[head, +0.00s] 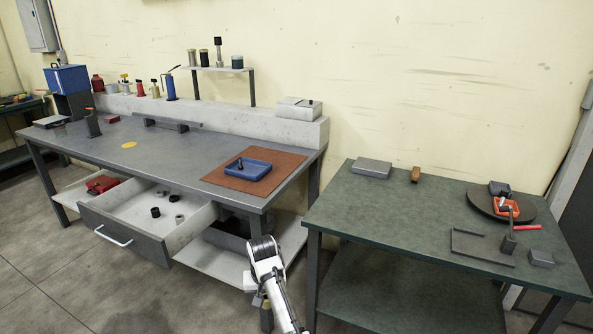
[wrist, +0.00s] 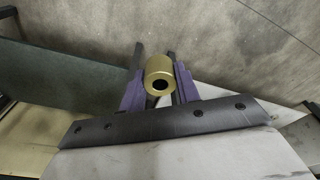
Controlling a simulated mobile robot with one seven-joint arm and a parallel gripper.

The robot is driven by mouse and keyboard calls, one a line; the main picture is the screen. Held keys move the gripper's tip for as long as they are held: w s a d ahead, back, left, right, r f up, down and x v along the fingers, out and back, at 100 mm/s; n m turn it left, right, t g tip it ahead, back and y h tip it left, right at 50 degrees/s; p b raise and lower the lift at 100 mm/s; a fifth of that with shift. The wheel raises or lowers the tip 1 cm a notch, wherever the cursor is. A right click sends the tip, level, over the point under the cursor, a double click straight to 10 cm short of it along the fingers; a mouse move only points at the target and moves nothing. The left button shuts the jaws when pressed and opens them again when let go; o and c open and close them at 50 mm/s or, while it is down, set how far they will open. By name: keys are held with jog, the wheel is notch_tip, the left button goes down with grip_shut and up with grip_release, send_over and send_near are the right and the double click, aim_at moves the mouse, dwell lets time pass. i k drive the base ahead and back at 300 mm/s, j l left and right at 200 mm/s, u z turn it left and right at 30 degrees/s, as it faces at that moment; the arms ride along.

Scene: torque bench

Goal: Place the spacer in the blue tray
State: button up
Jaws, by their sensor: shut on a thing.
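My gripper (wrist: 158,88) is shut on a brass-coloured hollow cylinder, the spacer (wrist: 159,70), in the wrist view. The spacer sits between the two purple fingers, its dark bore facing the camera. The blue tray (head: 248,178) lies on a brown mat at the right end of the grey workbench in the head view. A small dark upright piece (head: 240,165) stands in the tray. In the head view my arm is low, in front of the gap between the bench and the green table, apart from the tray; the fingers are hard to make out there.
The brown mat (head: 283,162) is clear around the tray. The green table (head: 390,225) on the right holds a grey box (head: 372,168), a round dark plate and tools.

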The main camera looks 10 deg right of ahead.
aim_at(257, 172)
jog(key=i+j+z, duration=0.1)
jog(key=j+z, duration=0.45)
jog(key=i+j, duration=0.1)
jog(key=j, duration=0.75)
jog(key=i+j, duration=0.15)
jog(key=j, duration=0.3)
jog(key=i+j, duration=0.1)
jog(key=j, duration=0.35)
